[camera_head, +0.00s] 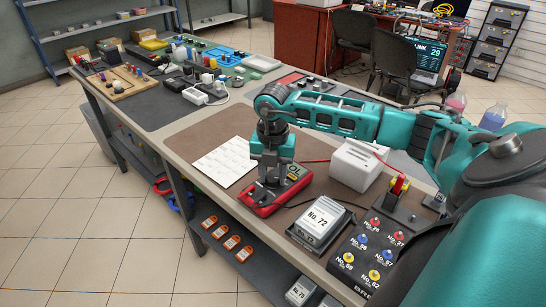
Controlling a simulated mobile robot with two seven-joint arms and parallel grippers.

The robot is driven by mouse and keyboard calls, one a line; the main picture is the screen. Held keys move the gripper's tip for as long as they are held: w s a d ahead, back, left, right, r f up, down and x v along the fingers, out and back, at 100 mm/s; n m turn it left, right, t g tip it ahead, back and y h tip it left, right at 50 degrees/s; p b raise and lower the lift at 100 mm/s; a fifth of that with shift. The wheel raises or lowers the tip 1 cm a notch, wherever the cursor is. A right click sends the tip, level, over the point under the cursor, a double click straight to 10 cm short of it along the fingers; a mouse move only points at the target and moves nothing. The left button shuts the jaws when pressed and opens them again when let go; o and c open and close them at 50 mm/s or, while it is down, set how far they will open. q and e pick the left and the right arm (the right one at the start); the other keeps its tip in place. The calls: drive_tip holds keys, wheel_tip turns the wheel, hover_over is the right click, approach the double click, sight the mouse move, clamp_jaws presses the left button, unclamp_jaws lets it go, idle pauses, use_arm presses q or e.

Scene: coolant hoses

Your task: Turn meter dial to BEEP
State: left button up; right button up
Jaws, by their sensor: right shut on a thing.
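A red multimeter (264,208) with a small grey display (293,171) lies on the brown mat (205,134) near the bench's front edge. My right gripper (270,185) points straight down over the meter's middle. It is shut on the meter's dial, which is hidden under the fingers. The dial's setting and its BEEP mark cannot be seen. The display's reading is too small to be sure of. My left gripper is not in view.
A white keyboard-like sheet (225,162) lies left of the meter. A white box (356,165) with a red cable stands right of it. A device labelled No. 72 (320,222) and a dark panel of coloured knobs (368,252) are nearer. Several small items crowd the bench's far end.

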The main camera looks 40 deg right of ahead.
sight(273, 177)
drive_tip(key=o, duration=1)
drive_tip(key=shift+o, duration=0.2)
drive_tip(key=shift+r, duration=0.1)
wheel_tip(273, 177, up, 13)
idle(0.4)
